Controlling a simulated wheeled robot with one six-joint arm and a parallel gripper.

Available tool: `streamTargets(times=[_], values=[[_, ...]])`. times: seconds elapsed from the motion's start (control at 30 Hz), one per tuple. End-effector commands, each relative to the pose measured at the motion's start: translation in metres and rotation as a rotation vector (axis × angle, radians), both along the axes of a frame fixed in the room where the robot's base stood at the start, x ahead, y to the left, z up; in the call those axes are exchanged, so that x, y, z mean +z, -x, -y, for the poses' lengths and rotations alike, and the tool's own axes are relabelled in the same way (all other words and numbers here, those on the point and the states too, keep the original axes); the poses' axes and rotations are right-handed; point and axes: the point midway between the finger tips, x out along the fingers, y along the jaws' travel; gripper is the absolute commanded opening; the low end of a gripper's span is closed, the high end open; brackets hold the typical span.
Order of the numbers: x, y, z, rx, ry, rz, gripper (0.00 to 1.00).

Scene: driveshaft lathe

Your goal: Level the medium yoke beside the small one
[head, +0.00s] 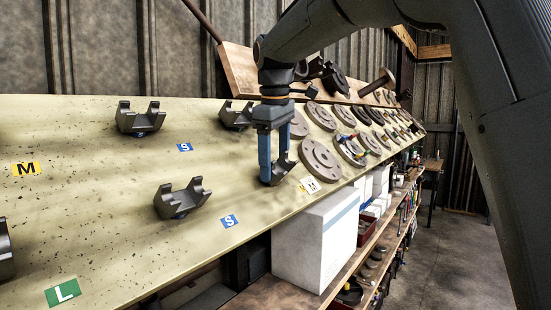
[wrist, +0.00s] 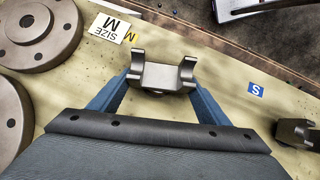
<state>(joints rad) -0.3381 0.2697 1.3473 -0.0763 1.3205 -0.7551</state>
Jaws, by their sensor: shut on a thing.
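My gripper (head: 273,178) has its blue fingers on either side of a dark metal yoke (head: 284,166), beside the white "SIZE M" card (head: 310,185). In the wrist view, this yoke (wrist: 163,77) sits between the fingertips with its two prongs on either side. I cannot tell whether it touches the table. A yoke (head: 180,200) stands left of the near blue S label (head: 229,221). Two more yokes stand farther back, one (head: 140,117) left of the far S label (head: 185,147) and one (head: 235,117) behind my gripper. A yoke (wrist: 296,132) shows at the wrist view's right edge.
Round flanges (head: 320,160) lie on the table right of my gripper. A yellow M label (head: 27,169) and a green L label (head: 62,292) are at left, with a cut-off dark part (head: 5,250) between them. A white box (head: 318,240) stands below the table's edge.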

Motion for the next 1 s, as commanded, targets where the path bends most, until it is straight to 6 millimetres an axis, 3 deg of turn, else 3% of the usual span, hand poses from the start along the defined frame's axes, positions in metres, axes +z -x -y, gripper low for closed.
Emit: streamTargets(times=[0.13, 1.0], values=[[-0.0067, 0.0050, -0.0027, -0.093, -0.059, -0.102, 0.08], [-0.0060, 0.0073, -0.0075, -0.178, -0.116, -0.176, 0.08]])
